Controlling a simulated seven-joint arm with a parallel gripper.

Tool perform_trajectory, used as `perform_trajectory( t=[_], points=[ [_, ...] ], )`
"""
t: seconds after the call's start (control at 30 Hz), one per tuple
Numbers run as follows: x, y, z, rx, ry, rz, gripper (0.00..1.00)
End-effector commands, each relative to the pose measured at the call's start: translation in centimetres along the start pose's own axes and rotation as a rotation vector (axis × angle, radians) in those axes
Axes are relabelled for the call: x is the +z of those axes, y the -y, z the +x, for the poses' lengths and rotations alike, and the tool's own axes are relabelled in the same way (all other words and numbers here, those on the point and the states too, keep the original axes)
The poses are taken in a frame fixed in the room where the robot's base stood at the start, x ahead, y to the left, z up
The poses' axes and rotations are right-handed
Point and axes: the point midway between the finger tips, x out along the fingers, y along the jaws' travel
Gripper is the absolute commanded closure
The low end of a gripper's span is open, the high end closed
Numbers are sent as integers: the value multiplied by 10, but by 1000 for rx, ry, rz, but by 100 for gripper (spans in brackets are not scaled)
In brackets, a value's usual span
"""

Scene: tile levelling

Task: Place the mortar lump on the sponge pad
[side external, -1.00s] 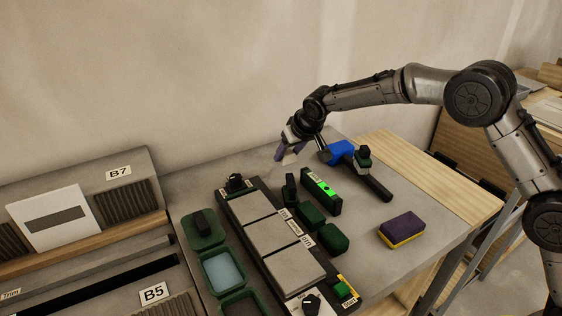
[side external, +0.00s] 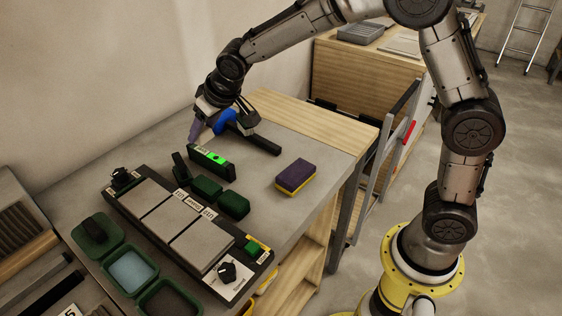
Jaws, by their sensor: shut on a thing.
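The sponge pad (side external: 296,176), purple on top with a yellow lower layer, lies flat on the right part of the grey bench top. My gripper (side external: 195,138) is at the far side of the bench, up and left of the sponge pad and well apart from it. Its fingers point down, with a purple finger facing the camera, and are shut on a small pale thing at the tips, apparently the mortar lump. The lump is mostly hidden, and I cannot tell whether it touches the bench.
A blue-headed mallet (side external: 226,122) lies behind my gripper. A spirit level with a bright green window (side external: 212,161) stands just in front. Dark green blocks (side external: 233,204) and a tile frame (side external: 187,231) fill the middle left. The bench around the sponge pad is clear.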

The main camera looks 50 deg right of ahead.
Motion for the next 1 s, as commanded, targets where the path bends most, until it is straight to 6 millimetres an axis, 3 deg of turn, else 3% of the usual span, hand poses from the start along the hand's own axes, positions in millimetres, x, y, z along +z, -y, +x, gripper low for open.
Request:
perform_trajectory(
  t=[0.1, 0.6, 1.0],
  points=[
    [35, -7, -13, -21, -2, -31, 100],
    [138, -53, -122, -35, -7, -53, 100],
    [222, -72, -188, -9, -6, -13, 100]
  ],
)
